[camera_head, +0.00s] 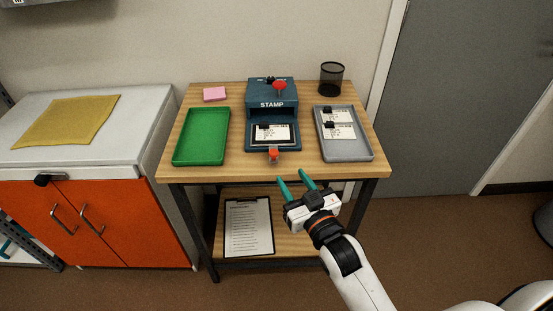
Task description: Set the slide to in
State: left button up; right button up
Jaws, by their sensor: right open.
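The blue stamp machine (258,90) stands at the middle of the wooden table, marked STAMP on its front. A red knob (280,86) sits on its top. Its slide (270,134) lies at the front with a white card on it. A small orange-red knob (274,152) sticks out at the slide's front end. My right gripper (293,177) is open and empty, with teal fingers, just in front of the table edge and a little right of the slide's knob. My left gripper is not in view.
A green tray (179,157) is left of the machine. A grey tray (346,155) with cards is on the right. A black mesh cup (331,79) and pink notes (215,94) stand at the back. A clipboard (248,228) lies on the lower shelf.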

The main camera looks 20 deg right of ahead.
aim_at(275, 155)
jog(key=w, duration=0.3)
jog(key=w+a, duration=0.1)
jog(key=w, duration=0.7)
jog(key=shift+w+a, duration=0.15)
grip_shut()
